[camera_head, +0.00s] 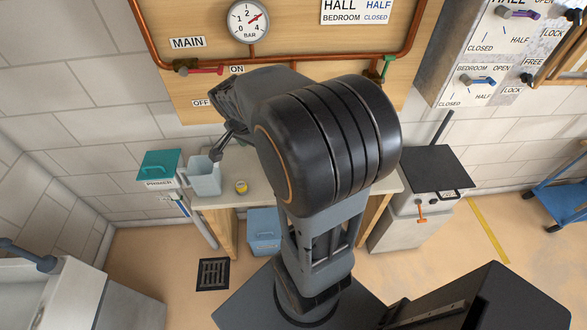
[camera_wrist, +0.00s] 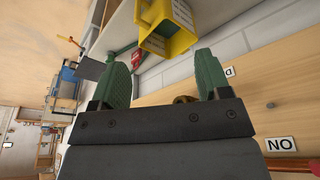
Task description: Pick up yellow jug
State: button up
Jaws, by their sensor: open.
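The yellow jug (camera_wrist: 178,43) is at the top of the wrist view, with a pale label on its side and the frame's top edge cutting it off. It appears to stand on the pale bench top (camera_wrist: 112,32). My gripper (camera_wrist: 162,62) is open, its two green fingers spread apart. The jug lies beyond the fingertips, in line with the gap, and nothing is held. In the head view my arm covers the middle of the bench, and I cannot make out the yellow jug there. Part of my gripper (camera_head: 228,140) shows left of the arm.
A grey-blue jug (camera_head: 204,178) and a small yellow item (camera_head: 241,187) stand at the bench's left. A teal-lidded box (camera_head: 158,166) is beside it. A copper-pipe board with a gauge (camera_head: 248,21) rises behind. A blue bin (camera_head: 263,232) is under the bench.

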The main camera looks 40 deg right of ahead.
jog(key=shift+s+d+f+m+g+h+p, duration=0.1)
jog(key=shift+s+d+f+m+g+p, duration=0.4)
jog(key=shift+d+f+m, duration=1.95)
jog(key=shift+s+d+f+m+g+h+p, duration=0.1)
jog(key=shift+s+d+f+m+g+p, duration=0.4)
jog(key=shift+d+f, duration=3.4)
jog(key=shift+s+d+f+m+g+h+p, duration=0.15)
jog(key=shift+d+f+m+g, duration=0.95)
jog(key=shift+f, duration=3.95)
jog(key=shift+d+m+t, duration=0.15)
jog(key=shift+m+t, duration=0.35)
jog(key=shift+m, duration=0.35)
jog(key=shift+c, duration=0.3)
grip_shut()
jog(key=shift+r, duration=0.1)
